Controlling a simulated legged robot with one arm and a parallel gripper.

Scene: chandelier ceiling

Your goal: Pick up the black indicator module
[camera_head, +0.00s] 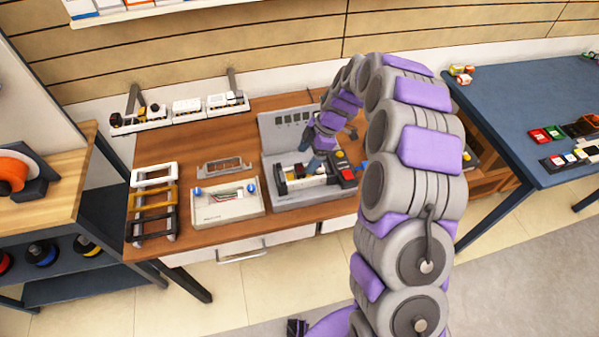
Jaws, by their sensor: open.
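My arm arches from the lower right and bends down over the wooden workbench. My gripper (316,165) is at its end, low over a grey test station (290,135) with an upright back panel. The fingertips are small and partly merged with what lies below, and the gripper is open. A white and black part (300,178) sits in the station just under the gripper. I cannot tell for sure which dark piece is the black indicator module, or whether the fingers touch anything.
Small bins (188,110) line the back. A blue table (510,100) with dark modules (575,130) is at right. A shelf unit (75,220) stands far left.

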